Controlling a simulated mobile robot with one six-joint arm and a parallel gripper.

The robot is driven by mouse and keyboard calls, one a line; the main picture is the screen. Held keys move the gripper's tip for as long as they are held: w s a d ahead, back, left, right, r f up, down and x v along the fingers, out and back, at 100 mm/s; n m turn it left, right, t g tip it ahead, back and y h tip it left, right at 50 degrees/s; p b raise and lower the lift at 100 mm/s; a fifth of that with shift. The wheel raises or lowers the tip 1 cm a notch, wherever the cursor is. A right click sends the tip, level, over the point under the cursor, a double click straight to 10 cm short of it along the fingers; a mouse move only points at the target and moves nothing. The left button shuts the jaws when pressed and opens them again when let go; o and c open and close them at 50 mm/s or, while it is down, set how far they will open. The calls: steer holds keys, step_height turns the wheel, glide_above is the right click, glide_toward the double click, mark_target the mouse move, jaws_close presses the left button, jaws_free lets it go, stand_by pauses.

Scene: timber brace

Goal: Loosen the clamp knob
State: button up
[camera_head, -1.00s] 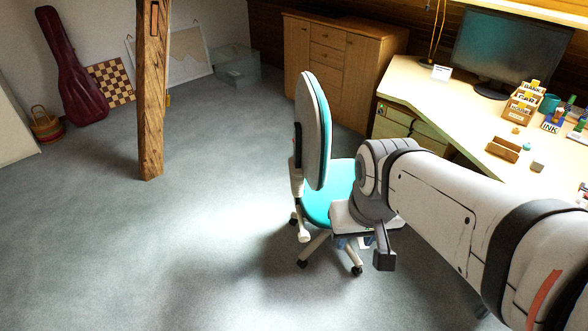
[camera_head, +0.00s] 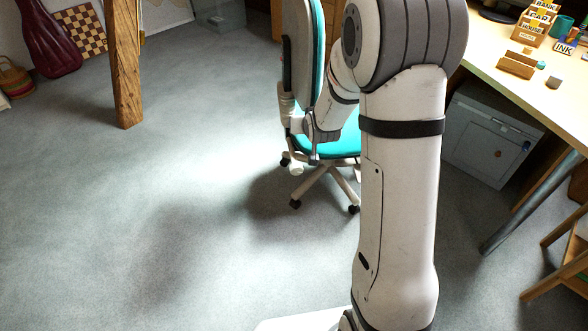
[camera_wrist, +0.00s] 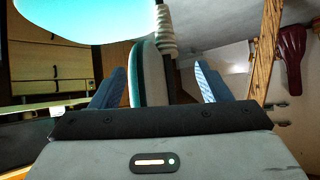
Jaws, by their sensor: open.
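The office chair (camera_head: 304,60) has a teal seat (camera_head: 340,146) and a grey-backed backrest. A short pale cylindrical piece (camera_head: 295,169) sticks out low behind the backrest; I cannot tell whether it is the clamp knob. No other knob is clear. My gripper (camera_wrist: 160,68) is open and empty. The wrist view is upside down, with the teal seat (camera_wrist: 85,18) at the top. The backrest (camera_wrist: 152,75) shows between my two blue fingers, beyond them, and a pale ribbed sleeve (camera_wrist: 166,32) shows beside it. In the head view my wrist is beside the chair, with the fingertips not clear.
A timber post (camera_head: 127,65) stands at the left; it also shows in the wrist view (camera_wrist: 266,45). The desk (camera_head: 493,70) and a grey cabinet (camera_head: 485,140) are at the right. A wooden rack (camera_head: 565,255) stands at lower right. The carpet left of the chair is clear.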

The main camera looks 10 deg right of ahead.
steer(key=w+f+t+b, duration=0.2)
steer(key=w+f+b, duration=0.15)
steer(key=f, duration=0.55)
steer(key=w+f+t+b, duration=0.1)
steer(key=w+f+b, duration=0.25)
steer(key=f, duration=0.55)
steer(key=t+b, duration=0.4)
steer(key=b, duration=0.5)
glide_toward(297, 172)
steer(key=w, duration=0.4)
steer(key=shift+m, duration=0.3)
steer(key=w+b, duration=0.2)
steer(key=w, duration=0.4)
steer(key=shift+w, duration=0.35)
steer(key=shift+c, duration=0.4)
steer(key=c, duration=0.9)
